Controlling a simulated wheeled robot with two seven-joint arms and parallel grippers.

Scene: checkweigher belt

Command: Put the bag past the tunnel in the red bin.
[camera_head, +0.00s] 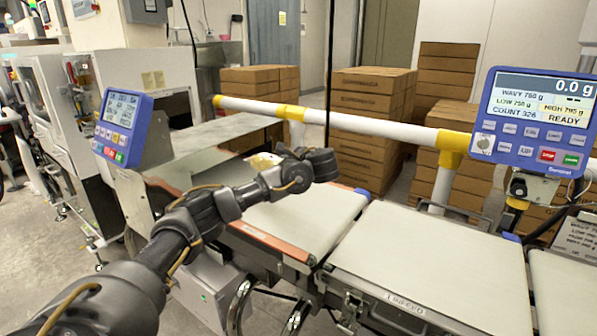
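A small pale yellow and white item, probably the bag (262,160), shows just behind my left wrist. The arm hides part of it, and I cannot tell whether it touches the arm. It lies near the mouth of a grey metal cover (205,143), which looks like the tunnel. My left gripper (325,163) is above the far side of the belt (310,222), to the right of the bag. Its fingers are dark and seen end-on, so their opening is unclear. My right gripper and a red bin are not in view.
More belt sections (430,265) run to the right. A white and yellow guard rail (370,122) runs behind the belts. A blue display (535,115) stands at the right, and another blue panel (122,125) at the left. Stacked cartons (365,130) stand behind the rail.

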